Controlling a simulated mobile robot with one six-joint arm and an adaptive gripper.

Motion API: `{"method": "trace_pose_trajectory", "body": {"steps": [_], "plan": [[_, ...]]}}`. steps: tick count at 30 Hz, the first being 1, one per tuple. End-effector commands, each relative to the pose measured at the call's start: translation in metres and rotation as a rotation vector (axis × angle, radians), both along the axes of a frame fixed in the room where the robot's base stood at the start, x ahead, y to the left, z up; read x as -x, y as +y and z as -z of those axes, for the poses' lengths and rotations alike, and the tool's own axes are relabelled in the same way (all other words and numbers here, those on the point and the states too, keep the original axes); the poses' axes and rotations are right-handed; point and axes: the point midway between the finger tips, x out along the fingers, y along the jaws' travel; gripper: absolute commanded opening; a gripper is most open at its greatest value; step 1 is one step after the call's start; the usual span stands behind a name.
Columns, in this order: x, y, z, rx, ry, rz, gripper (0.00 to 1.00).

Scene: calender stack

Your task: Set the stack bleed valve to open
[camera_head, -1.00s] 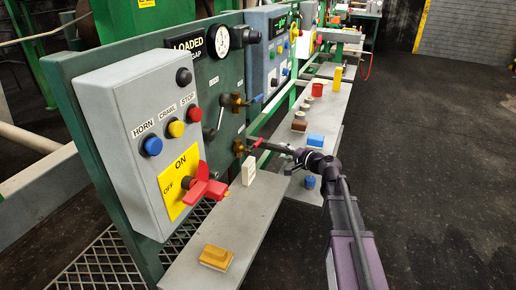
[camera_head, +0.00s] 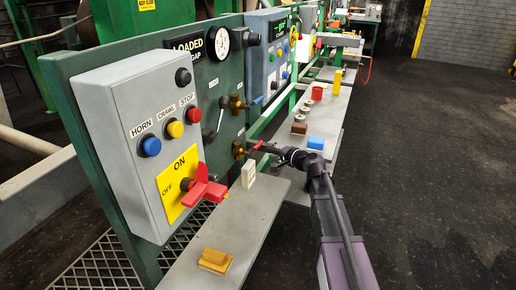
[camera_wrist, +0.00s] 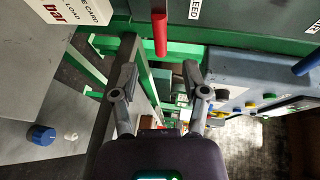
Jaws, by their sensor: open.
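The stack bleed valve shows in the head view as a brass body (camera_head: 239,150) low on the green panel, with a red lever (camera_head: 262,147) pointing out to the right. In the wrist view the red lever (camera_wrist: 160,35) hangs down from the top, below a label ending in "LEED" (camera_wrist: 194,10). My gripper (camera_head: 277,150) is at the lever's outer end in the head view. In the wrist view my gripper (camera_wrist: 160,74) is open, and the lever's end lies between and just beyond the fingertips. I cannot tell whether they touch.
A second brass valve (camera_head: 236,103) with a blue lever (camera_wrist: 308,62) sits above. A white card block (camera_head: 248,175) stands on the grey shelf (camera_head: 225,228) below. A control box with a red rotary handle (camera_head: 205,190) is at the left. The floor at right is clear.

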Motion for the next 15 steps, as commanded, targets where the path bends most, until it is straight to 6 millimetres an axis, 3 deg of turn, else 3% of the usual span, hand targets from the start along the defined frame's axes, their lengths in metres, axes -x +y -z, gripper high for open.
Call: {"method": "trace_pose_trajectory", "body": {"steps": [6, 15], "plan": [[-0.026, 0.026, 0.008, 0.000, 0.000, -0.002, 0.58], [-0.047, 0.050, 0.014, 0.001, 0.000, -0.001, 0.58]]}}
